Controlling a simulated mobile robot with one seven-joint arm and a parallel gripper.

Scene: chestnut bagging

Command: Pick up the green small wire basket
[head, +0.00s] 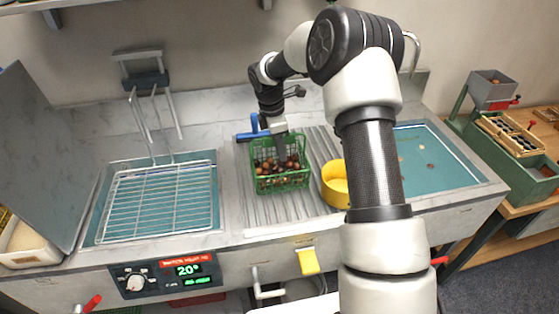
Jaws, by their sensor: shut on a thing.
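The green small wire basket (281,181) stands on the ribbed drainboard in the middle of the counter. Several brown chestnuts lie inside it. My gripper (279,139) comes down from above at the basket's back rim and is shut on the basket. The fingertips are small and partly hidden by the rim and mesh. I cannot tell whether the basket's bottom touches the drainboard.
A yellow round container (334,186) stands close to the basket's right, beside my arm. A wire rack (158,203) covers the teal basin at left. A blue-handled thing (252,129) lies behind the basket. The ribbed drainboard (290,212) is bare in front.

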